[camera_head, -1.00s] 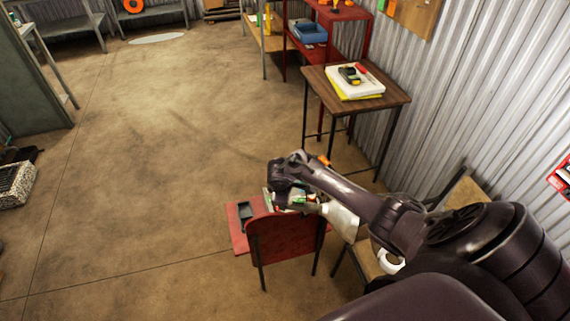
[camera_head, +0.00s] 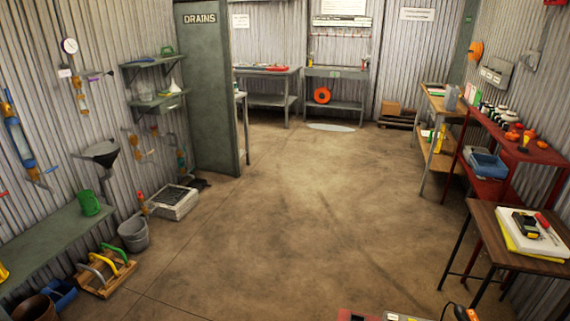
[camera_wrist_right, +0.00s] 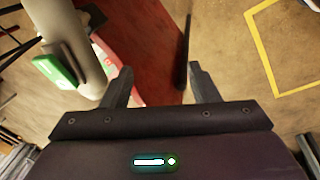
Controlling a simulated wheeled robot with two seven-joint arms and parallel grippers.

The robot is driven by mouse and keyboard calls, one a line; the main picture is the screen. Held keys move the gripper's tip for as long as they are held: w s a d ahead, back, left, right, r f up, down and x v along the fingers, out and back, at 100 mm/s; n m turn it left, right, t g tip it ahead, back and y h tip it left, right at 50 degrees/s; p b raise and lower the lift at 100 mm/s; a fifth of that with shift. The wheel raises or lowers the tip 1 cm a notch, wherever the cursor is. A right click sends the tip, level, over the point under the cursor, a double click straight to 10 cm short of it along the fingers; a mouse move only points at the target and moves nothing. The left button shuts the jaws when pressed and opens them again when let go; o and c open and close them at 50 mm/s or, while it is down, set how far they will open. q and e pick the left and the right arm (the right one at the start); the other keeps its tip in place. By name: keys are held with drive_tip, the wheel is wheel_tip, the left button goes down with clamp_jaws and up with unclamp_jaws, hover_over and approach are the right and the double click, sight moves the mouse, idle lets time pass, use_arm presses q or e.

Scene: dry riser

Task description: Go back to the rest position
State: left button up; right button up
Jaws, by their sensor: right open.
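My right gripper (camera_wrist_right: 162,86) shows in the right wrist view. Its two dark fingers stand apart, with nothing held between them. Beyond them lies a red surface (camera_wrist_right: 158,30), with a dark bar beside the right finger. A pale rounded object (camera_wrist_right: 72,40) with a green patch lies just left of the left finger; I cannot tell whether they touch. In the head view neither gripper shows.
A wooden table (camera_head: 490,222) with a white case (camera_head: 530,232) stands at right, before a red shelf (camera_head: 505,140). A grey bench (camera_head: 45,245), a bucket (camera_head: 133,235) and a crate (camera_head: 172,203) line the left. The middle floor (camera_head: 290,200) is clear.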

drive_tip(key=s+a+f+m+y, duration=0.1)
drive_tip(key=s+a+f, duration=0.3)
drive_tip(key=s+f, duration=0.4)
drive_tip(key=s+a+f+m+y, duration=0.1)
drive_tip(key=s+a+f+m, duration=0.1)
drive_tip(key=s+f, duration=0.7)
drive_tip(key=s+a, duration=0.1)
drive_tip(key=s, duration=0.2)
drive_tip(key=shift+s+a+g, duration=0.25)
drive_tip(key=shift+a+g, duration=0.15)
drive_tip(key=shift+m+h, duration=0.3)
drive_tip(key=shift+m, duration=0.6)
drive_tip(key=s+a+f, duration=0.1)
drive_tip(key=s+f, duration=0.1)
drive_tip(key=s, duration=0.4)
drive_tip(key=s+a+f, duration=0.1)
drive_tip(key=s, duration=0.5)
drive_tip(key=s+a+f, duration=0.1)
drive_tip(key=s+f, duration=0.1)
drive_tip(key=s, duration=0.5)
drive_tip(key=shift+a+f, duration=0.3)
drive_tip(key=shift+a, duration=0.05)
drive_tip(key=shift+c, duration=0.2)
